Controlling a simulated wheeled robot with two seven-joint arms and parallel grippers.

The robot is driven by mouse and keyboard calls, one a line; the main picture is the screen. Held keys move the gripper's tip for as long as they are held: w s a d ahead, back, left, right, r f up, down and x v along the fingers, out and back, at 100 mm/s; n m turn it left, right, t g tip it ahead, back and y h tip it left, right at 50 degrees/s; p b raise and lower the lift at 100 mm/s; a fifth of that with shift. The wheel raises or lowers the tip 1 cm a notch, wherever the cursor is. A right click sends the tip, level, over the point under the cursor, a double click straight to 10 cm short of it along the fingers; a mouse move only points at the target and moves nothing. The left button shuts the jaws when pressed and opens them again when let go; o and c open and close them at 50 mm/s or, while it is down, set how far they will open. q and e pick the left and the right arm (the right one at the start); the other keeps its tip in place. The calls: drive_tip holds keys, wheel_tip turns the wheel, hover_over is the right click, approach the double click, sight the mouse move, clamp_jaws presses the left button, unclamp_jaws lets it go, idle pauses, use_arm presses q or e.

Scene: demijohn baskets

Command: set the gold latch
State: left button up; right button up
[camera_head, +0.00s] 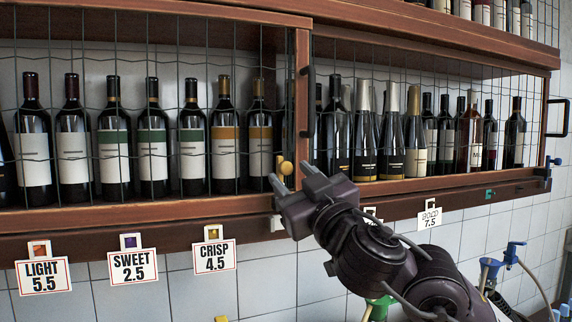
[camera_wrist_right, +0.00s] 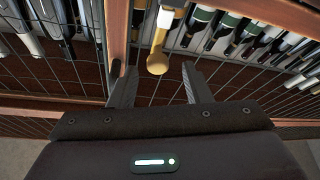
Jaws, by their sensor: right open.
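The gold latch (camera_head: 286,167) is a small rounded yellow knob on the wooden post between the two wire-mesh cabinet doors, low down. In the right wrist view, the gold latch (camera_wrist_right: 157,63) shows as a short bar with a round end, just beyond the fingertips and between their lines. My right gripper (camera_head: 289,175) is open, with its two fingers pointing at the latch. In the wrist view, the right gripper (camera_wrist_right: 159,78) has nothing between its fingers. I cannot tell whether a finger touches the latch. My left gripper is not in view.
Wine bottles (camera_head: 194,140) stand behind the mesh on both sides. A black door handle (camera_head: 310,100) is above my gripper. A blue latch (camera_head: 549,162) and a teal piece (camera_head: 490,193) sit farther right. Price tags (camera_head: 133,266) hang below the shelf. Blue taps (camera_head: 490,265) are at lower right.

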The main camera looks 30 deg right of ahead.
sight(288, 171)
drive_tip(key=shift+p+x, duration=0.3)
drive_tip(key=shift+x, duration=0.5)
drive_tip(key=shift+p+x, duration=0.85)
drive_tip(key=shift+p, duration=0.05)
drive_tip(key=shift+w+d, duration=0.15)
clamp_jaws()
